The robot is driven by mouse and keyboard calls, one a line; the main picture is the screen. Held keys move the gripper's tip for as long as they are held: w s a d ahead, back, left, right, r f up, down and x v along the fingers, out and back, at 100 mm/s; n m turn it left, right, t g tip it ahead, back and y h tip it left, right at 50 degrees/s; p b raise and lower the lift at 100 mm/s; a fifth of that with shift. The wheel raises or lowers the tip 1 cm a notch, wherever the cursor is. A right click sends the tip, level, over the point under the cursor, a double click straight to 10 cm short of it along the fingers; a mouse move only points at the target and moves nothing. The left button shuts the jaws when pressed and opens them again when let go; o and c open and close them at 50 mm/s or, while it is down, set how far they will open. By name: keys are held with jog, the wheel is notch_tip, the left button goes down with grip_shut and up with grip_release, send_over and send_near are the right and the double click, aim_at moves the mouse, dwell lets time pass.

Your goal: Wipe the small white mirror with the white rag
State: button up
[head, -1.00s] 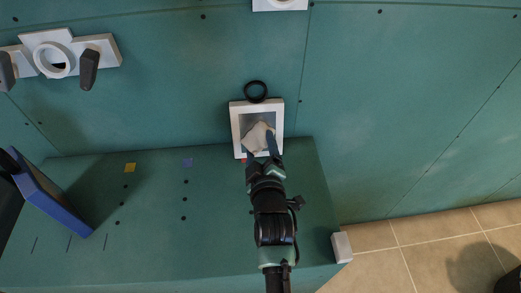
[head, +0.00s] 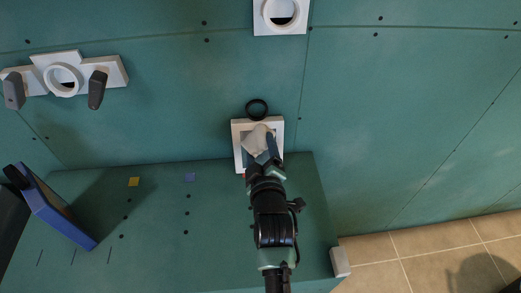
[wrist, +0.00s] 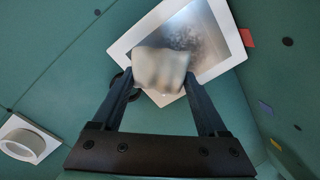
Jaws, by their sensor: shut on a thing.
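The small white mirror (head: 238,133) has a white frame and a grey glass, and stands at the back of the green ledge against the wall. It also shows in the wrist view (wrist: 206,27), with a cloudy, speckled patch on its glass. My gripper (head: 264,150) is shut on the white rag (head: 256,138), a crumpled off-white cloth. In the wrist view the rag (wrist: 161,70) is between the two fingertips and overlaps the lower part of the mirror. Whether it presses on the glass cannot be told. The rag and gripper hide part of the glass.
A black ring (head: 257,109) is on the wall just above the mirror. A white fixture with grey handles (head: 64,78) is at upper left, and a white ring plate (head: 281,14) at the top. A blue-framed panel (head: 57,208) stands on the ledge's left. The ledge's middle is clear.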

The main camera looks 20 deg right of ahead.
jog(key=shift+s+a+f+b, duration=0.1)
jog(key=shift+s+f+b, duration=0.15)
jog(key=shift+f+b, duration=0.8)
jog(key=shift+s+a+f+b, duration=0.1)
jog(key=shift+s+f+b, duration=0.35)
jog(key=shift+f, duration=0.85)
jog(key=shift+s+a+f+b, duration=0.1)
jog(key=shift+f+b, duration=0.9)
jog(key=shift+f, duration=0.2)
jog(key=shift+w+d+r+p, duration=0.1)
jog(key=shift+w+r+p, duration=0.2)
jog(key=shift+r+p, duration=0.8)
jog(key=shift+w+d+r+p, duration=0.1)
jog(key=shift+w+r+p, duration=0.4)
jog(key=shift+r, duration=0.95)
jog(key=shift+w+d+r+p, duration=0.1)
jog(key=shift+r+p, duration=0.95)
jog(key=shift+r, duration=0.25)
jog(key=shift+w+f, duration=0.1)
jog(key=shift+s+a+f+b, duration=0.1)
jog(key=shift+s+f+b, duration=0.2)
jog(key=shift+f+b, duration=0.85)
jog(key=shift+s+a+f+b, duration=0.1)
jog(key=shift+s+f+b, duration=0.2)
jog(key=shift+f+b, duration=0.8)
jog(key=shift+s+f+b, duration=0.3)
jog(key=shift+f+b, duration=0.45)
jog(key=shift+f, duration=0.7)
